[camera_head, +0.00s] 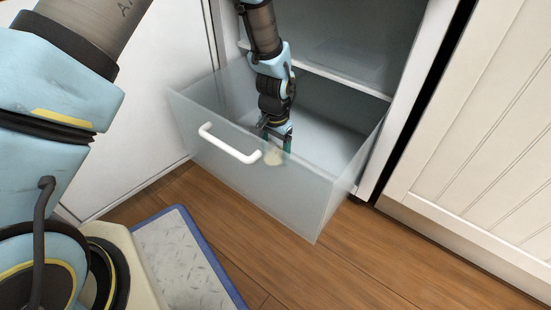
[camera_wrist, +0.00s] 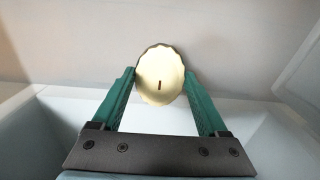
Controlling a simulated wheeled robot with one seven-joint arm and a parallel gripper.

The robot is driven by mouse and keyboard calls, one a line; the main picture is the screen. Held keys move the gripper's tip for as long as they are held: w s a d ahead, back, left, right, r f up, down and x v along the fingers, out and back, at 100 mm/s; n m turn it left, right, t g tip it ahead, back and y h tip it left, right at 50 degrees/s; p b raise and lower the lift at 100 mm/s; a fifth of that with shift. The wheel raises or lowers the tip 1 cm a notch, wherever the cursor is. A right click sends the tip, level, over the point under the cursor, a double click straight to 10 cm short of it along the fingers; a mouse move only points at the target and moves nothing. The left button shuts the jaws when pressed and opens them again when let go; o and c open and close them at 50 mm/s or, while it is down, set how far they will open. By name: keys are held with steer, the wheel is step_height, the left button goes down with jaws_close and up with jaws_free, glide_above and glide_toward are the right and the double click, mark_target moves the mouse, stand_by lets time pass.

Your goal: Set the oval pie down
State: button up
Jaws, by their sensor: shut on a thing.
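The oval pie (camera_wrist: 160,78) is pale yellow with a scalloped edge and a small dark slit in its middle. My gripper (camera_wrist: 160,84) is shut on it, with a green finger at each side. In the head view my gripper (camera_head: 274,142) reaches down into an open, see-through drawer (camera_head: 255,190). There the pie (camera_head: 273,157) shows as a pale blur through the drawer's front wall, just below my fingertips. I cannot tell whether the pie touches the drawer floor.
The drawer is pulled out of a white cabinet (camera_head: 400,95) and has a white handle (camera_head: 228,144) on its front. The drawer floor right of my gripper looks clear. A white panelled door (camera_head: 480,150) stands at the right. A blue-edged mat (camera_head: 185,260) lies on the wooden floor (camera_head: 350,250).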

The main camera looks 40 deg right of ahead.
steer(key=shift+f, duration=0.5)
steer(key=o, duration=1.6)
steer(key=shift+c, duration=0.2)
steer(key=shift+r, duration=0.15)
step_height(320, 180, up, 12)
steer(key=p, duration=0.7)
